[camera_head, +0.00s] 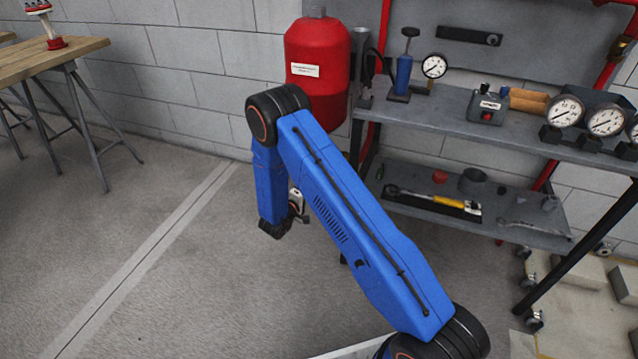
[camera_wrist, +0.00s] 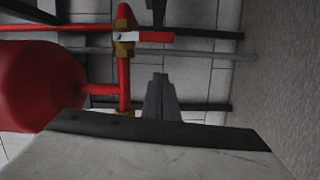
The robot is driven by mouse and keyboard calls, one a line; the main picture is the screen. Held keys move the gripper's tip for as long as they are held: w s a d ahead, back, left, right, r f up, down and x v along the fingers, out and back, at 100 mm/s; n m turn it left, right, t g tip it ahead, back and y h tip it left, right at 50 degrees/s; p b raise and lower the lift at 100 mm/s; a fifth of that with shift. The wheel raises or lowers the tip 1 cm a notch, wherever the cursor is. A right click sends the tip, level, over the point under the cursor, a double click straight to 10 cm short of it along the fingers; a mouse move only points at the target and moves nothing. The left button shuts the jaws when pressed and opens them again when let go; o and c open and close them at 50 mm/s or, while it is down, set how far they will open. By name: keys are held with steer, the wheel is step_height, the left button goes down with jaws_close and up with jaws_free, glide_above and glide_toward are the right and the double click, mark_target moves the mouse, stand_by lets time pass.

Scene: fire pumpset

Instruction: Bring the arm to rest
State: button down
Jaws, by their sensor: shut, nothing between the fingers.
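My blue arm (camera_head: 350,215) is bent in the head view. It rises from the lower right to a black elbow (camera_head: 277,112), and its forearm (camera_head: 270,182) hangs down from there. My gripper is mostly hidden behind the arm in that view. In the wrist view my gripper (camera_wrist: 159,76) shows as dark fingers close together, shut and empty. The fingers appear apart from the red pipe (camera_wrist: 124,75) and brass valve fitting (camera_wrist: 123,40) seen beyond them.
A red tank (camera_head: 318,50) stands behind the elbow; it appears at left in the wrist view (camera_wrist: 35,85). A grey workbench (camera_head: 440,105) with gauges is at right, with tools on its lower shelf (camera_head: 400,205). A wooden table (camera_head: 50,58) is far left. The left floor is clear.

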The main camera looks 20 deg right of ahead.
steer(key=v, duration=0.6)
